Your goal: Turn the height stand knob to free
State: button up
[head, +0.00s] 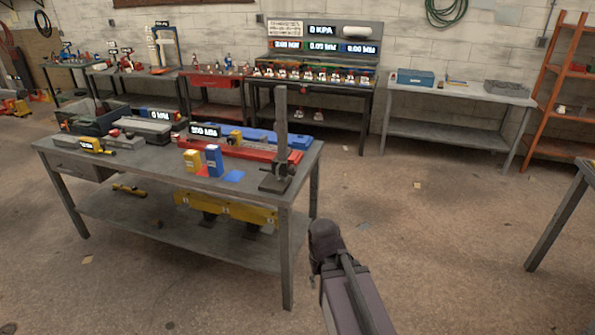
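The height stand (282,128) is a tall grey upright column on a dark base at the right end of the near workbench (130,172). Small dark parts sit low on its column, near the base. I cannot make out which of them is the knob or how it is turned. Part of my arm rises from the bottom of the view, in front of the bench's right end and well apart from the stand. No gripper fingers show.
A yellow block (192,160) and a blue block (214,161) stand left of the stand. A red rail (262,150) lies behind them. Other benches line the back wall. An orange shelf rack (556,75) stands at right.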

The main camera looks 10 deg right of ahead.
aim_at(292, 169)
jog(key=z, duration=0.3)
jog(key=i, duration=0.95)
jog(key=u, duration=0.35)
